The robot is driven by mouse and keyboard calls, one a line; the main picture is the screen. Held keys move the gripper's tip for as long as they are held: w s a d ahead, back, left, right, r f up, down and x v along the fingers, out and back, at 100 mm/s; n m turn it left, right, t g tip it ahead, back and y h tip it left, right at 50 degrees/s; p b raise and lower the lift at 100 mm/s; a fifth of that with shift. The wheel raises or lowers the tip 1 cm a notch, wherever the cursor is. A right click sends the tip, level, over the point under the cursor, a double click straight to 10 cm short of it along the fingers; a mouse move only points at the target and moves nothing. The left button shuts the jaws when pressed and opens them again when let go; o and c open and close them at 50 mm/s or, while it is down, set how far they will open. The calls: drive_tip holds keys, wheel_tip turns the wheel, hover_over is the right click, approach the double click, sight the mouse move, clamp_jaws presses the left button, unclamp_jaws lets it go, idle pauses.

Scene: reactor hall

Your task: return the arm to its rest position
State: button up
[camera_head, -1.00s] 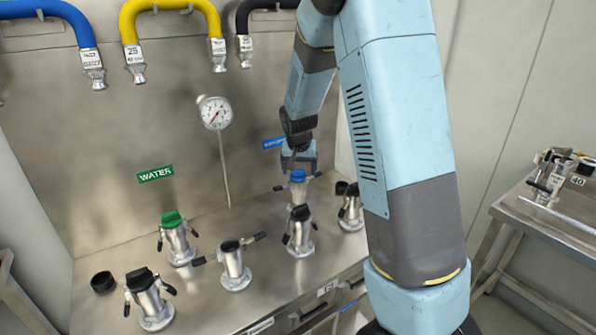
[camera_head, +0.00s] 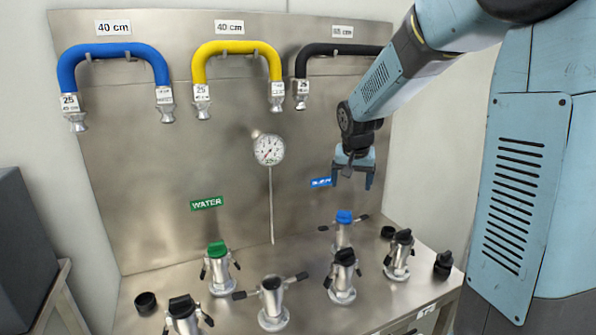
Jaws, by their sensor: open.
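My arm (camera_head: 522,185) fills the right side of the view and bends over at the top right. My gripper (camera_head: 353,180) hangs from it, pointing down in front of the steel back panel, near the blue label. Its two fingers are apart and nothing is between them. It is above the blue-capped coupling (camera_head: 343,226) and clear of it, with a visible gap. My arm's base is out of view.
Several couplings stand on the steel bench, including a green-capped one (camera_head: 219,268) and an uncapped one (camera_head: 272,303). Blue (camera_head: 113,52), yellow (camera_head: 238,48) and black (camera_head: 345,50) hoses hang on the panel. Loose black caps (camera_head: 443,263) lie on the bench.

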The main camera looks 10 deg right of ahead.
drive_tip(key=s+r+n, duration=0.1)
drive_tip(key=s+r, duration=0.2)
drive_tip(key=s, duration=1.2)
drive_tip(key=s+d+r+n+t+y, duration=0.1)
drive_tip(key=s+r, duration=0.3)
drive_tip(key=s, duration=1)
drive_tip(key=shift+s+d+r+n, duration=0.15)
drive_tip(key=shift+s+d+n, duration=0.2)
drive_tip(key=shift+n, duration=0.35)
